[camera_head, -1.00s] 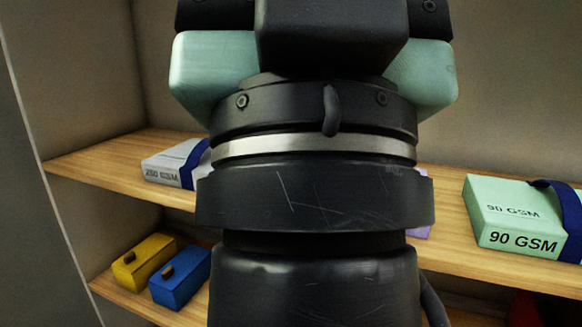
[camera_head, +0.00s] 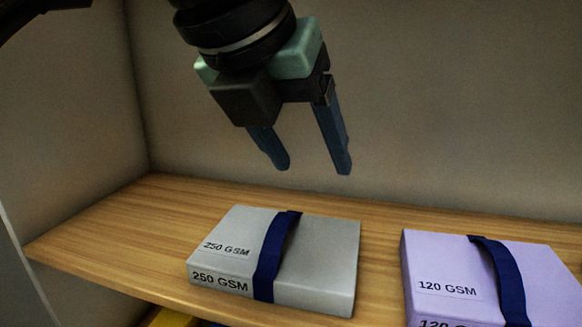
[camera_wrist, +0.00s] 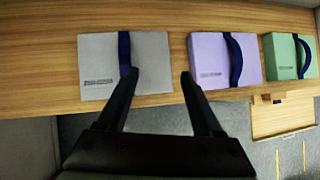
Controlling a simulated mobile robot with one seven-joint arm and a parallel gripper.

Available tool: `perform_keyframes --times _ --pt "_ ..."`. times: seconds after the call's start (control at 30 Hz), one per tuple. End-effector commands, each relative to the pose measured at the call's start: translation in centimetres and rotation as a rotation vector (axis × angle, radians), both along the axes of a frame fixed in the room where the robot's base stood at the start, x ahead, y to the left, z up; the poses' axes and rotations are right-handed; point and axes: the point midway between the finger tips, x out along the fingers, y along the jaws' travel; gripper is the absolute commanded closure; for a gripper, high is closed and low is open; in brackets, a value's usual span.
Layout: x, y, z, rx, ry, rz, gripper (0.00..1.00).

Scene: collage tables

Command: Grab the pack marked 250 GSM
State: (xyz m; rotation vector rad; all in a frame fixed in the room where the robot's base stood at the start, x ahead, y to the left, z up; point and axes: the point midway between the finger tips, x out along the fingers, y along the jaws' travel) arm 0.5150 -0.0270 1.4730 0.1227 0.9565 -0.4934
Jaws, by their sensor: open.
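The grey pack marked 250 GSM (camera_head: 325,262) lies flat on the wooden shelf, with a dark blue strap handle (camera_head: 272,257) across its middle. It also shows in the wrist view (camera_wrist: 152,62), at upper left. My gripper (camera_head: 312,168) is open and empty, above and behind the pack in the head view, with its blue fingers pointing down. In the wrist view, my gripper (camera_wrist: 158,74) has its left fingertip overlapping the strap's lower end and its right fingertip over the gap beside the pack. No contact shows.
A lilac pack marked 120 GSM (camera_head: 440,262) lies to the right on the same shelf (camera_head: 120,235). A green strapped pack (camera_wrist: 284,58) is farther right in the wrist view. The shelf left of the grey pack is clear. A side wall (camera_head: 75,110) bounds the left.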

Motion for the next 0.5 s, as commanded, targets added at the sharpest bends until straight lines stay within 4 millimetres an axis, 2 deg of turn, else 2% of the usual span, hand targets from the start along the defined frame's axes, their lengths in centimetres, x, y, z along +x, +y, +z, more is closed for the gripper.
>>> perform_keyframes --times 0.03,0.1,0.17,0.5 --pt "0.2 2.2 0.0 0.061 0.017 0.067 0.33" --pt "0.4 4.2 -0.3 0.114 0.037 0.126 0.33" --pt "0.5 5.0 -0.7 0.138 0.047 0.152 0.33" --pt "3.2 4.3 -6.0 0.145 0.051 0.157 0.33"
